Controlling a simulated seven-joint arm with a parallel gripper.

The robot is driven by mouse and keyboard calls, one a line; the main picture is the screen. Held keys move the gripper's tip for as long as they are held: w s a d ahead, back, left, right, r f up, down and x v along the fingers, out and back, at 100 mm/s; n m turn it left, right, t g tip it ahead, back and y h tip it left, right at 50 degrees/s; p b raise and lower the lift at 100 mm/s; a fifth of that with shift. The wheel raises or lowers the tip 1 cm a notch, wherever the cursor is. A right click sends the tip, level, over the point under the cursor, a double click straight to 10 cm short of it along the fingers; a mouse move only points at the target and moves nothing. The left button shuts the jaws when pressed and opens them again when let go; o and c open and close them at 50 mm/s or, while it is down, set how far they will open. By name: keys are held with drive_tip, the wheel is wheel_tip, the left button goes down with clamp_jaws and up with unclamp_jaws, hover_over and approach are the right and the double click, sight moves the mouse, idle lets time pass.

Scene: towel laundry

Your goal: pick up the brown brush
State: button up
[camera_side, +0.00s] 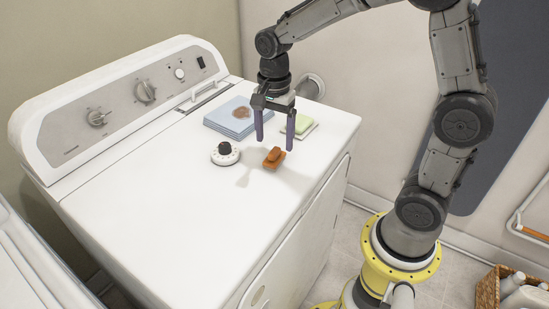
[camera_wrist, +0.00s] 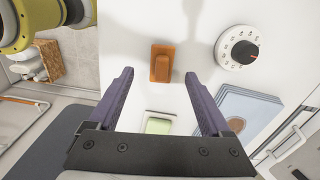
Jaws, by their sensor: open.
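The brown brush (camera_side: 273,158) lies on the white top of the washing machine (camera_side: 220,200), with its raised grip upward. In the wrist view the brush (camera_wrist: 161,63) is ahead of the fingertips and roughly centred between them. My gripper (camera_side: 275,146) points down above the machine top, close to the brush. Its two purple fingers are wide apart, with nothing between them, and the gap also shows in the wrist view (camera_wrist: 159,74). The brush is in full view and apart from both fingers in the wrist view.
A white timer with a black knob (camera_side: 225,154) stands left of the brush. A folded blue towel stack (camera_side: 226,122) with a brown stain and a green-and-white sponge-like block (camera_side: 304,124) lie behind it. The machine's front top area is clear. A wicker basket (camera_side: 488,291) holds bottles on the floor.

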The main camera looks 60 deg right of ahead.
sight(273, 152)
drive_tip(key=shift+w+f, duration=0.15)
drive_tip(key=shift+f, duration=2.75)
clamp_jaws()
